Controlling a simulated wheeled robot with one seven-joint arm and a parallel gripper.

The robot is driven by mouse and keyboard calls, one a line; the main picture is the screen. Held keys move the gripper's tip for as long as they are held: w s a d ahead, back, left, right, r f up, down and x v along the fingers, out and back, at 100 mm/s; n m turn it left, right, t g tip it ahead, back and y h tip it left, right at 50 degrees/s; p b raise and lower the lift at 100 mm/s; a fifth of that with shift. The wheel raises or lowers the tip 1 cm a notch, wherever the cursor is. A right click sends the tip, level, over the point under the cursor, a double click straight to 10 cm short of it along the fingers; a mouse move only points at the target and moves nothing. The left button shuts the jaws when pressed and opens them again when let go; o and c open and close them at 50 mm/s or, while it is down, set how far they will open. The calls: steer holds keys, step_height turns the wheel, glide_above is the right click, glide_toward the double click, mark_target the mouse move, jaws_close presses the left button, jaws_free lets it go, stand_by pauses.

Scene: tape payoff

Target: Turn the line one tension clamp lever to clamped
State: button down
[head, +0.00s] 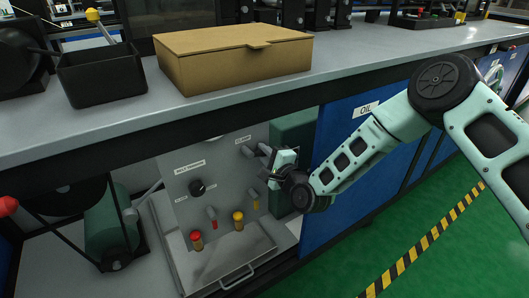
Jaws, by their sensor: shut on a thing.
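A grey control panel (224,190) stands in the open bay under the bench. Grey lever parts (248,152) stick out at its upper right, below a small label (243,140) that is too small to read. My gripper (267,164) reaches in from the right and is shut at these parts, on what looks like the clamp lever. The fingers and my wrist hide most of the grip and the lever's end. I cannot tell the lever's exact angle.
A black knob (197,187), red knob (196,240) and yellow knob (238,221) sit on or before the panel. A metal tray (240,262) lies below. A blue cabinet door (345,150) is right of the bay. A cardboard box (235,62) and black bin (101,76) stand on the bench.

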mark_target(244, 161)
steer(key=a+f+m+b, duration=0.1)
steer(key=m, duration=0.3)
steer(key=s+f+m+b, duration=0.1)
steer(key=m+b, duration=0.1)
steer(key=m, duration=0.2)
steer(key=s+a+f+m+b, duration=0.1)
steer(key=m, duration=0.2)
steer(key=shift+a+f+m, duration=0.35)
steer(key=shift+m, duration=0.05)
steer(key=shift+s+a+m+b, duration=0.15)
steer(key=shift+a+m+b, duration=0.2)
steer(key=shift+m, duration=0.4)
steer(key=shift+s+a+m+b, duration=0.2)
steer(key=shift+m+b, duration=0.15)
steer(key=shift+m, duration=0.4)
steer(key=c, duration=1.4)
jaws_free()
steer(key=p+v, duration=0.4)
steer(key=v, duration=1.3)
